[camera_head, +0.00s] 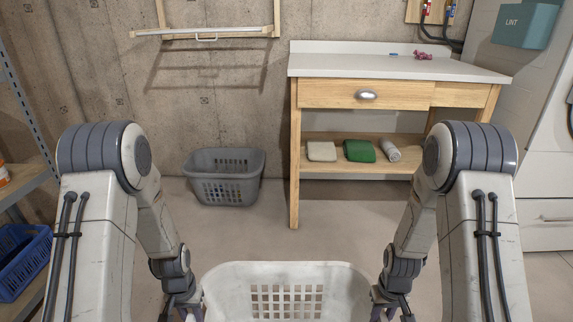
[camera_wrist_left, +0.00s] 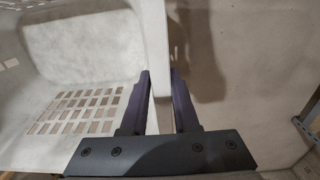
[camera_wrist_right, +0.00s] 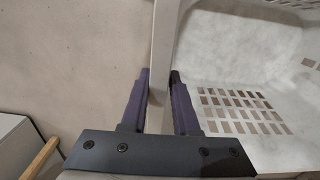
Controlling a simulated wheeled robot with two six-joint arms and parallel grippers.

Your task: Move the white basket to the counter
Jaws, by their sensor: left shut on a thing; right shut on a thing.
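The white basket (camera_head: 286,285) is at the bottom middle of the head view, between my two arms. It looks empty, with slotted walls. My left gripper (camera_wrist_left: 160,88) is shut on its rim, one finger on each side of the wall. My right gripper (camera_wrist_right: 160,85) is shut on the opposite rim in the same way. In the head view both fingertips are mostly cut off at the bottom edge. The counter (camera_head: 385,66) is a white top on a wooden frame against the back wall, ahead and right of the basket.
A pink item (camera_head: 424,56) and a small blue item (camera_head: 393,54) lie at the counter's back. Folded cloths, including a green one (camera_head: 359,151), lie on its lower shelf. A grey basket (camera_head: 224,177) stands on the floor left of it. A blue crate (camera_head: 22,262) is far left. The counter's left half is clear.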

